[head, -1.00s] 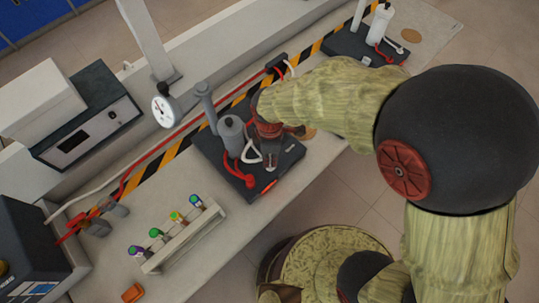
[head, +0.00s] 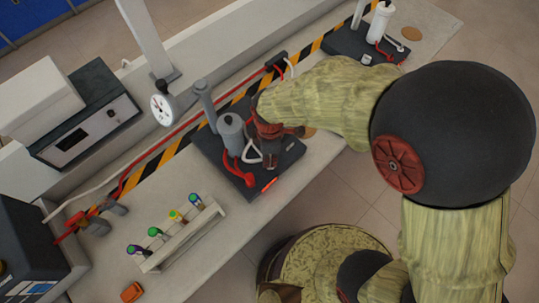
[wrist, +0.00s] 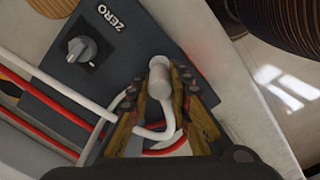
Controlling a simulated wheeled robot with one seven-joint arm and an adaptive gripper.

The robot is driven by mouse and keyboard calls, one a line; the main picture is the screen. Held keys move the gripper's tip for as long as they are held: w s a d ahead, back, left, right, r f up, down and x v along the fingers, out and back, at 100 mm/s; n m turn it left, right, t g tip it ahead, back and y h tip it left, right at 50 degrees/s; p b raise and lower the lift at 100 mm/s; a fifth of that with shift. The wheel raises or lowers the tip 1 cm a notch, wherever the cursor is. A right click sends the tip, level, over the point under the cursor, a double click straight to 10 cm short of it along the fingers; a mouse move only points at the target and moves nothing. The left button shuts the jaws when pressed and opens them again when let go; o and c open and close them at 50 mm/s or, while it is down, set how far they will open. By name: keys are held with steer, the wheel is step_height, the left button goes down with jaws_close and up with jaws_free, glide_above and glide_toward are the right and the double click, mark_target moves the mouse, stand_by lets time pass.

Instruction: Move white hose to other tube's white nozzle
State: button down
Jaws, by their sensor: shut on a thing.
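A grey tube (head: 230,132) stands upright on a dark base in the middle of the head view, with a red hose (head: 238,175) and the white hose (head: 250,151) beside it. My gripper (head: 268,158) is low over this base, just right of the grey tube. In the wrist view my gripper (wrist: 161,82) is shut on the white hose (wrist: 154,132), with its pale end piece between the fingers. The other tube (head: 379,24), white, stands on a second dark base at the top right, with red and white hoses. Its white nozzle is too small to make out.
A knob (wrist: 82,48) marked ZERO is on the near base. A round gauge (head: 163,109) stands behind it. A rack (head: 184,240) of several capped vials is at the front left. Red and white lines run along the striped tape.

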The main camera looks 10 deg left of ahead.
steer(key=shift+f+b, duration=0.45)
steer(key=shift+f, duration=0.55)
stand_by(0.9)
steer(key=c, duration=1.6)
jaws_free()
steer(key=shift+o, duration=1.3)
steer(key=shift+o, duration=0.9)
steer(key=shift+r, duration=0.1)
steer(key=shift+r+p, duration=2.8)
steer(key=shift+r, duration=0.65)
